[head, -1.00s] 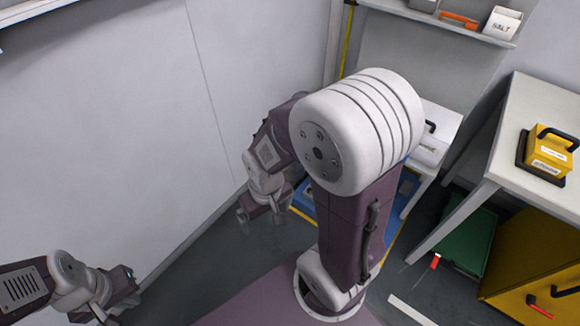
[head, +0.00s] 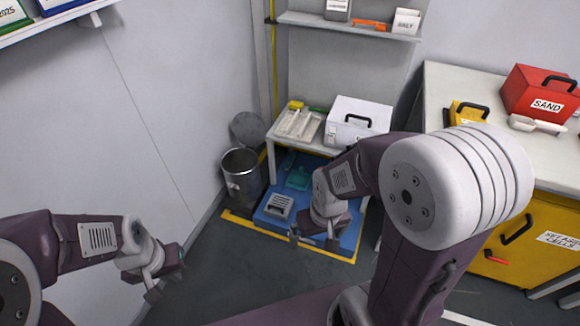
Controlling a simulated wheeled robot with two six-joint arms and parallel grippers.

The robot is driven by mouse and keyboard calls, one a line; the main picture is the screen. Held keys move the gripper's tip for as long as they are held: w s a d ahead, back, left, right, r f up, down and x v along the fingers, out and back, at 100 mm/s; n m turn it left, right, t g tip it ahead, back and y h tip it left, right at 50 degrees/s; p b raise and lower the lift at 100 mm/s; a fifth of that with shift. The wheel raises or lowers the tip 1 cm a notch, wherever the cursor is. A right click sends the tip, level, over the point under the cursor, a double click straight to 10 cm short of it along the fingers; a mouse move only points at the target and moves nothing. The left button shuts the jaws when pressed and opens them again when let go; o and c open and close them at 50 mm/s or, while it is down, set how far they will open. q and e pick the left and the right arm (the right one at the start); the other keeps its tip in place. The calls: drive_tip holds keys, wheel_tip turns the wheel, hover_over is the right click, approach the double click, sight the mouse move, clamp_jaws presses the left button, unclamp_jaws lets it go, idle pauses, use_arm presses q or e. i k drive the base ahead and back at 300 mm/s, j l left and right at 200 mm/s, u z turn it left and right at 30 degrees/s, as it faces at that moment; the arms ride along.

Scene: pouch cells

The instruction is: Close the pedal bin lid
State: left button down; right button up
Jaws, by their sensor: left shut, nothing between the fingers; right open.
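The pedal bin (head: 241,178) is a grey metal cylinder standing upright on the floor, against the left wall at the back corner. Its round grey lid (head: 249,129) is up, tilted back above the rim, and the dark opening shows. My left gripper (head: 166,276) is shut and empty, low at the left front, well apart from the bin. My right gripper (head: 313,241) is open and empty, in front of the blue mat to the right of the bin. The bin's pedal cannot be made out.
A white bench (head: 283,143) with trays and a white case (head: 357,122) stands right of the bin. Below it is a blue mat (head: 345,237) with a grey slotted item (head: 279,206). A yellow cabinet (head: 520,240) is at the right. Grey floor lies clear before the bin.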

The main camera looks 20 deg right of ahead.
sight(250, 130)
drive_tip(key=z, duration=0.1)
drive_tip(key=i+u, duration=0.3)
drive_tip(key=i, duration=0.2)
drive_tip(key=i+l+u, duration=0.3)
drive_tip(key=i, duration=0.25)
drive_tip(key=i+l+u, duration=0.15)
drive_tip(key=i+u, duration=0.15)
drive_tip(key=i, duration=0.2)
